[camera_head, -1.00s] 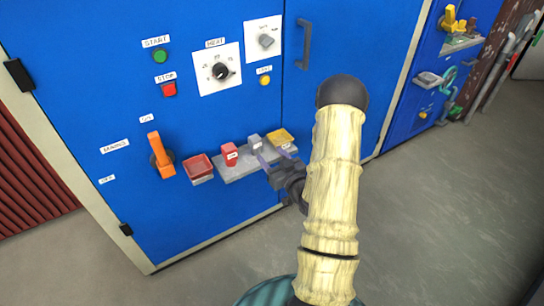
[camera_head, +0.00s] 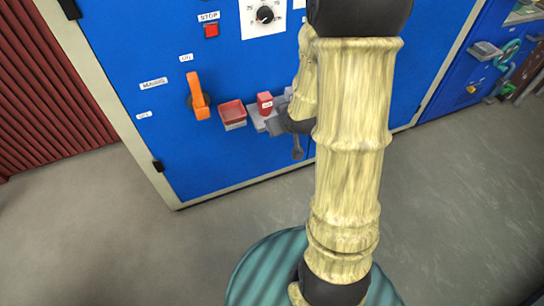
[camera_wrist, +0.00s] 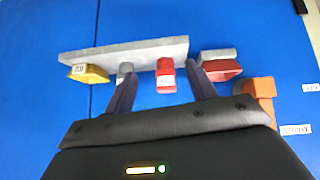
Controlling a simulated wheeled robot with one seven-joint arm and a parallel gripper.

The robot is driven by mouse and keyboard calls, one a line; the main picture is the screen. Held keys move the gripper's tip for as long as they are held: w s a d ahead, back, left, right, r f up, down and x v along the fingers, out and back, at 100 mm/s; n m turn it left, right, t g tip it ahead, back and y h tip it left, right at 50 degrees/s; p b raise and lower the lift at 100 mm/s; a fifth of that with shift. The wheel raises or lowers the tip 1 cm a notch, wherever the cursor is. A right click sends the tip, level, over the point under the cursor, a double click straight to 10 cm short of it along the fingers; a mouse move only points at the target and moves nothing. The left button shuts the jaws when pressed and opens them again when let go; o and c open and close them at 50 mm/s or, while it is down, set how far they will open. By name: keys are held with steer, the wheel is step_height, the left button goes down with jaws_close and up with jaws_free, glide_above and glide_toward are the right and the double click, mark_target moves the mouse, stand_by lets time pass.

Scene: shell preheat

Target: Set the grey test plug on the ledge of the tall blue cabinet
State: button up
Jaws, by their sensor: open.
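The grey test plug (camera_wrist: 124,70) stands on the grey ledge (camera_wrist: 80,56) of the blue cabinet (camera_wrist: 215,22), between a yellow part and the red plug (camera_wrist: 165,76). In the head view, a sliver of the grey plug (camera_head: 288,92) shows beside my arm, on the ledge (camera_head: 257,122). My gripper (camera_wrist: 163,70) is open, with nothing held. In the upside-down wrist view its left finger overlaps the grey plug, and the red plug appears between the fingertips. I cannot tell whether a finger touches either plug. My arm hides most of the gripper in the head view.
A red tray (camera_head: 232,112) and an orange lever (camera_head: 199,97) are left of the ledge. The yellow part (camera_wrist: 90,73) sits at the ledge's other end. More blue cabinetry with protruding fittings (camera_head: 485,50) is at right. The grey floor (camera_head: 470,180) is clear.

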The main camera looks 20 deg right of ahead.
steer(key=s+a+r+g, duration=0.2)
steer(key=s+a, duration=0.2)
steer(key=s, duration=0.3)
steer(key=s+a+r+m+g, duration=0.1)
steer(key=s+a+r+g, duration=0.1)
steer(key=s, duration=0.4)
steer(key=shift+s+a+r+g, duration=0.15)
steer(key=shift+s+a+g, duration=0.2)
steer(key=shift+a+g, duration=0.55)
steer(key=shift+a, duration=0.1)
